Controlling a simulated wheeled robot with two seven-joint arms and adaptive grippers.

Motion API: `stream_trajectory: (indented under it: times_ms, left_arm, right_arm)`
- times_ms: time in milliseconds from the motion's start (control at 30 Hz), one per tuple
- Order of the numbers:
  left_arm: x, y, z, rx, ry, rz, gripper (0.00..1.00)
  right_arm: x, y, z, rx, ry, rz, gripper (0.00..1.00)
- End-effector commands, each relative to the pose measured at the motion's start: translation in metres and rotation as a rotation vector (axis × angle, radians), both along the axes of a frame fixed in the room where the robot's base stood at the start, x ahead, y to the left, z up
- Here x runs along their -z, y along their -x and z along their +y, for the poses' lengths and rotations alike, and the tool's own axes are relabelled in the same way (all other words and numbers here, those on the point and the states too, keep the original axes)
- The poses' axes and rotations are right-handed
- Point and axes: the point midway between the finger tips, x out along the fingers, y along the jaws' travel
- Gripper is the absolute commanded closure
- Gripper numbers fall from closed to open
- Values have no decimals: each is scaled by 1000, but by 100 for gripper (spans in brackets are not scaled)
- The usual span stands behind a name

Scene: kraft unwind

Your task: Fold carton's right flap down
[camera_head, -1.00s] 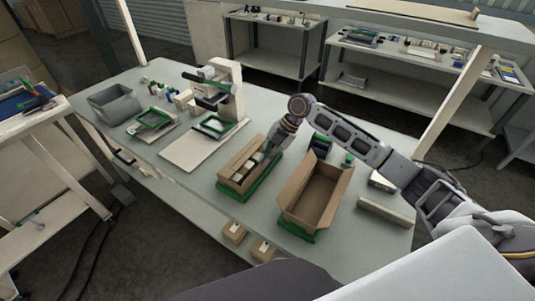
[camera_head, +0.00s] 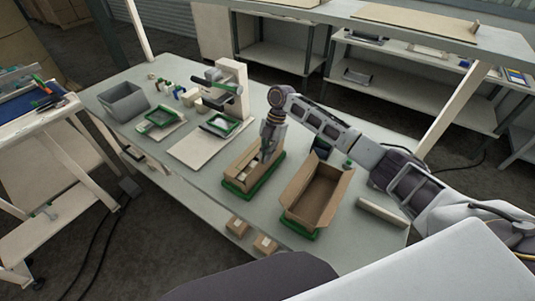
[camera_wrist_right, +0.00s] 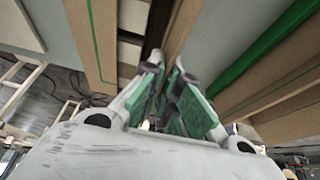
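An open brown carton (camera_head: 234,174) with pale items inside stands on a green base (camera_head: 246,192) on the table. My right gripper (camera_head: 267,155) points down at this carton's right side, toward its far end. In the right wrist view, a strip of cardboard (camera_wrist_right: 184,28) runs down to between the green-padded fingertips (camera_wrist_right: 168,72). The fingers are close together; whether they pinch the cardboard is unclear. My arm partly hides the carton's far right end. A larger open, empty carton (camera_head: 314,200) stands to the right on its own green base. My left gripper is out of view.
A white machine (camera_head: 232,92) with a pale board (camera_head: 205,148) stands behind and left. A grey bin (camera_head: 123,101) is at the table's far left. A pale bar (camera_head: 381,216) lies right of the empty carton. The table (camera_head: 190,189) front left is clear.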

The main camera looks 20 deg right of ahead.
Motion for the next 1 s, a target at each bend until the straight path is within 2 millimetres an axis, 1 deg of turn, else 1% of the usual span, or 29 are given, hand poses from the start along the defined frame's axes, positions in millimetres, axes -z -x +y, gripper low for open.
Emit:
stream_trajectory:
  times_ms: [533, 700, 733, 1000]
  left_arm:
    - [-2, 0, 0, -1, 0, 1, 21]
    - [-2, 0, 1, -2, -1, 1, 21]
    - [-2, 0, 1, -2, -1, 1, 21]
    - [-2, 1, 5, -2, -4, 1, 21]
  right_arm:
    - [0, -1, 1, 0, 13, 16, 100]
    - [0, -1, 1, 0, 13, 16, 78]
    - [0, -1, 1, 0, 13, 16, 75]
    - [0, -1, 1, 0, 13, 16, 75]
